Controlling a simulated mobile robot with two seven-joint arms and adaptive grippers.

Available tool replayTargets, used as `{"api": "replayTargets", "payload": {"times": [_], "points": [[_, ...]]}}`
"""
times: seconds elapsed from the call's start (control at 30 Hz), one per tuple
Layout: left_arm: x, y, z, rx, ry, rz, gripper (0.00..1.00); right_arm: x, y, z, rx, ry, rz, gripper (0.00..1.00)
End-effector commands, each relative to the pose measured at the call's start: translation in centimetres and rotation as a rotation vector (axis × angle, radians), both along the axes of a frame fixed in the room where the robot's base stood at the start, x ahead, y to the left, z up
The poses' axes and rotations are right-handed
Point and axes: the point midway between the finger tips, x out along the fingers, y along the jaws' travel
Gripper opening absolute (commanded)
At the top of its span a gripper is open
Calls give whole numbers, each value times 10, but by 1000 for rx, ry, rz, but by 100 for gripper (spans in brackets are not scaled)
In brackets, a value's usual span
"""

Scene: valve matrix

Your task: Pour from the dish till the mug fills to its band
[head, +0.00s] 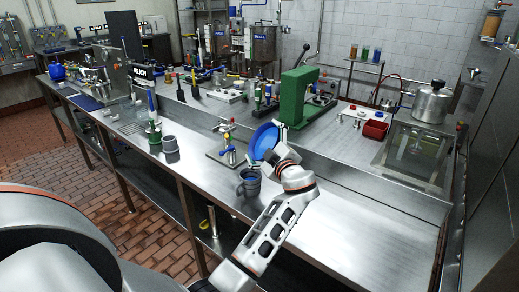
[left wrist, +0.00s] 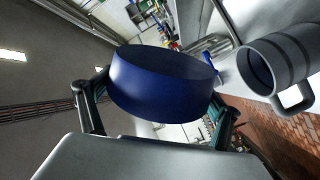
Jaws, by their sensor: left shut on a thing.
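The blue dish (head: 263,140) is held in the air over the bench, tilted. My left gripper (head: 277,155) is shut on its side. In the left wrist view, the dish (left wrist: 163,85) sits between the two fingers of the gripper (left wrist: 158,112), and its outer wall faces the camera. The grey mug (head: 249,185) stands upright on the bench, just below and in front of the dish, apart from it. In the left wrist view, the mug (left wrist: 285,62) shows its handle, a darker band and a dark bluish inside. I cannot tell its fill level. The dish's contents are not clear.
A small valve stand (head: 228,155) is left of the dish. A green press (head: 298,97) stands behind it. Grey cups (head: 169,146) stand further left. A red bin (head: 375,129) is at the right. The bench front right of the mug is clear.

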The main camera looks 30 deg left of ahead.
Motion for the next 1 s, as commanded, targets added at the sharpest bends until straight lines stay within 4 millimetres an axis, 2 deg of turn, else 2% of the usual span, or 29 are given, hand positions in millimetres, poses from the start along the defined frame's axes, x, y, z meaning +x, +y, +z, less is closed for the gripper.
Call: {"api": "replayTargets", "payload": {"times": [0.43,1.0], "points": [[0,0,0,-1,-3,-1,58,2,0,4,2,-7,0,40],[2,-2,0,-28,-39,-1,58,-1,0,-6,-1,2,0,40]]}}
